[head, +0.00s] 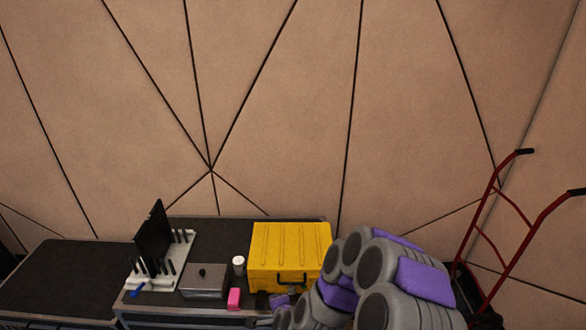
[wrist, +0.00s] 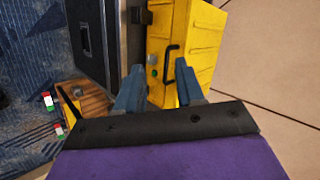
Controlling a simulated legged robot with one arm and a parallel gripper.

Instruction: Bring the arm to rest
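My gripper (wrist: 158,72) shows in the wrist view with its two blue-grey fingers apart and nothing between them. The yellow case (wrist: 190,45) with its black handle is beyond the fingers, and the view is turned on its side. My grey and purple arm is folded at the lower right of the head view, in front of the yellow case's (head: 290,248) right side. In the head view I cannot make out the gripper clearly behind the arm and at the lower edge.
A red hand truck (head: 515,262) stands at right. The wall above is clear.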

